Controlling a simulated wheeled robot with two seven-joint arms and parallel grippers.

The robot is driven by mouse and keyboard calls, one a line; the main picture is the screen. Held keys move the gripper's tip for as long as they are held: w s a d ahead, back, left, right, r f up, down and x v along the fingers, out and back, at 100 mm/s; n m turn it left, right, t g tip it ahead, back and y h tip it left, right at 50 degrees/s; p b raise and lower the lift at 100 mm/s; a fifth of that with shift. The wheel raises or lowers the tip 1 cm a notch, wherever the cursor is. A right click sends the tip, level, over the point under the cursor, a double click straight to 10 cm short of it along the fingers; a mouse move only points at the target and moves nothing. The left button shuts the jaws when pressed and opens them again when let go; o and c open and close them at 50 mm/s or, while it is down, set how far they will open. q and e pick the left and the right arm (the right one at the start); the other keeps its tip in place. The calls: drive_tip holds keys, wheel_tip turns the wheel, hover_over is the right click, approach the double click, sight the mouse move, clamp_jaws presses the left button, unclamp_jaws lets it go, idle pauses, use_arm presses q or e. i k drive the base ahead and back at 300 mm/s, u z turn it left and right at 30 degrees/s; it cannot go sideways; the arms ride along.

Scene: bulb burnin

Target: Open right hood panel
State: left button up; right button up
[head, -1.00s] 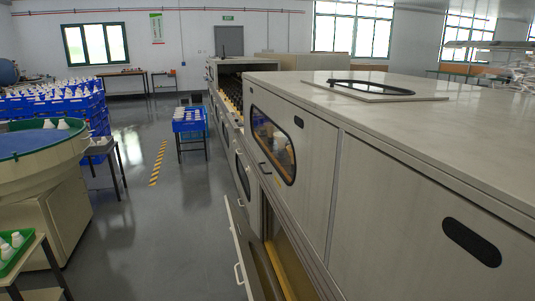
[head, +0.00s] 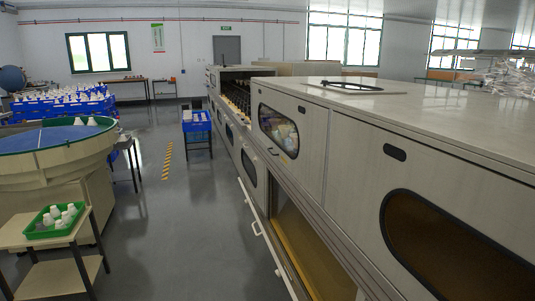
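The long pale grey machine fills the right side of the head view. Its near upper hood panel (head: 354,186) is shut; it has a dark oval slot (head: 395,152) and a large amber window (head: 452,246) cut off by the picture's edge. A lower panel with white handles (head: 256,230) hangs outward, showing an amber interior (head: 308,255). Neither of my grippers is in view.
A bowl feeder (head: 60,155) and a small table (head: 50,232) with a green tray of white bulbs (head: 55,220) stand at left. A blue crate (head: 197,122) sits on a stand beside the machine. Grey floor (head: 170,240) between is clear.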

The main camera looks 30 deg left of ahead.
sight(310, 119)
drive_tip(key=u, duration=1.05)
drive_tip(key=i, duration=1.4)
drive_tip(key=u, duration=0.65)
drive_tip(key=i, duration=2.3)
drive_tip(key=z, duration=0.85)
